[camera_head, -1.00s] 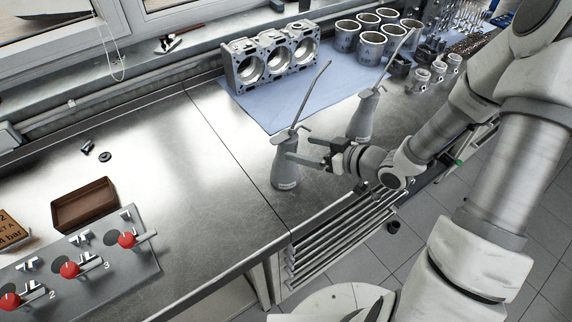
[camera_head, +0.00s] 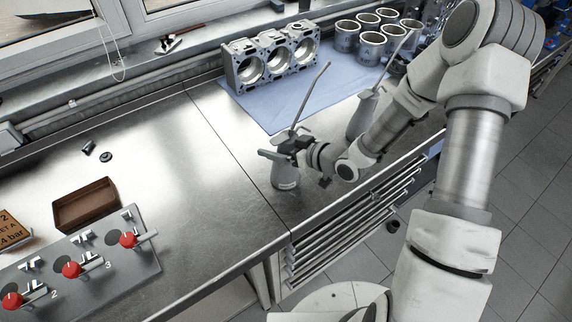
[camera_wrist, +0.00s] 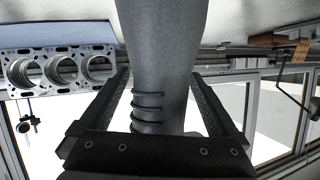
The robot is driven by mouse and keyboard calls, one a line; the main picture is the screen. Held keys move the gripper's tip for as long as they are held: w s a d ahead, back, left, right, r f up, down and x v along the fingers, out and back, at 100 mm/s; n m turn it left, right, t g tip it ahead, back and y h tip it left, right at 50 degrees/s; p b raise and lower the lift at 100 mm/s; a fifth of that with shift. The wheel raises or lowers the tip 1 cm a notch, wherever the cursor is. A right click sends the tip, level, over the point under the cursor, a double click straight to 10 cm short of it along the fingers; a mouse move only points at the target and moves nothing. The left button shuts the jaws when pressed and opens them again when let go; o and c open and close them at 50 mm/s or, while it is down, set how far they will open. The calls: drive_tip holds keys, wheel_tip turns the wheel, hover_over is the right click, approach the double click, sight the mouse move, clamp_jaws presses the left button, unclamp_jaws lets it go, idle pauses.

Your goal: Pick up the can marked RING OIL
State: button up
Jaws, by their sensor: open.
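A grey oil can (camera_head: 285,176) with a long thin spout stands upright near the front edge of the steel bench. My gripper (camera_head: 279,152) is at its upper body, open, with a finger on each side. In the wrist view the can (camera_wrist: 162,40) fills the space between the open fingers (camera_wrist: 160,82), with gaps visible beside it. A second similar can (camera_head: 361,118) stands to the right, partly behind my arm. I cannot read the marking on either can.
An engine block (camera_head: 270,62) and several cylinder liners (camera_head: 370,47) stand on a blue mat (camera_head: 318,98) behind. A brown tray (camera_head: 85,208) and a panel with red-knobbed levers (camera_head: 150,270) are at left.

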clamp_jaws()
idle(0.3)
drive_tip(key=shift+r, duration=0.15)
